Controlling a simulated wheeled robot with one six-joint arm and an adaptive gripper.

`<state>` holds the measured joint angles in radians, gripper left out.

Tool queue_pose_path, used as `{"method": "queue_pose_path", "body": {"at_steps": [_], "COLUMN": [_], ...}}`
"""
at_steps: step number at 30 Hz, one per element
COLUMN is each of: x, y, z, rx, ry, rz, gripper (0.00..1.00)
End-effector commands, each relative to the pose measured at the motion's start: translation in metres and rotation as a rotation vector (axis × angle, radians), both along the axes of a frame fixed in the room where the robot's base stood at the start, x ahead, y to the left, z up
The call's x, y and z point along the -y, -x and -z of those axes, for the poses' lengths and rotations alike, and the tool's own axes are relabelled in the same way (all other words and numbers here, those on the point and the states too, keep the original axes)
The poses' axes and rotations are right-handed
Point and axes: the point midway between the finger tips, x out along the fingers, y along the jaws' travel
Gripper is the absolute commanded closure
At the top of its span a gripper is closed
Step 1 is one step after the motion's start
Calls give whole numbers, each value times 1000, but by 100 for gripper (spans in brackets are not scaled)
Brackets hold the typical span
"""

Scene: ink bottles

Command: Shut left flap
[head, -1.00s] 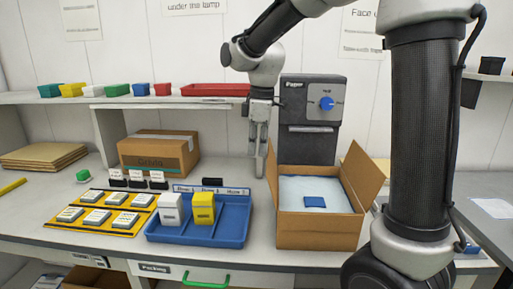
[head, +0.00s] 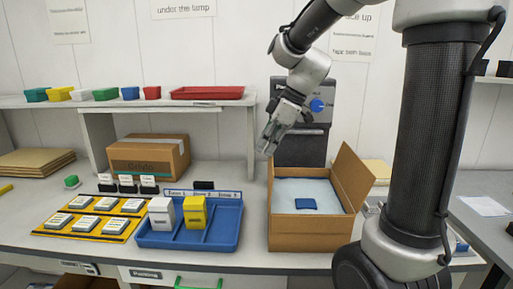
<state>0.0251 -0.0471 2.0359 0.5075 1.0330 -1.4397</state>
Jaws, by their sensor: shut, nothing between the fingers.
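An open cardboard box (head: 310,230) stands on the bench, with pale lining and a dark blue packet (head: 306,204) inside. Its left flap (head: 270,180) stands about upright and shows nearly edge-on as a thin strip. Its right flap (head: 351,177) stands up, leaning outward. My gripper (head: 267,148) is shut and empty. It points down and to the left, at the top of the left flap in the picture. I cannot tell whether it touches the flap.
A blue tray (head: 165,239) with a white and a yellow bottle box stands left of the box. A dark machine with a blue dial (head: 317,105) stands behind. A closed carton (head: 148,158) sits at the back left.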

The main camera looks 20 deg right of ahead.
Motion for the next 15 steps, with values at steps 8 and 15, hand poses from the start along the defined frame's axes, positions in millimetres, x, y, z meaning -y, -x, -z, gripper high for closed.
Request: {"method": "queue_pose_path", "body": {"at_steps": [8, 15], "x": [37, 62], "y": [14, 25], "z": [4, 13], "rx": [96, 180], "ry": [-243, -446], "rz": [14, 11], "gripper": [100, 100]}}
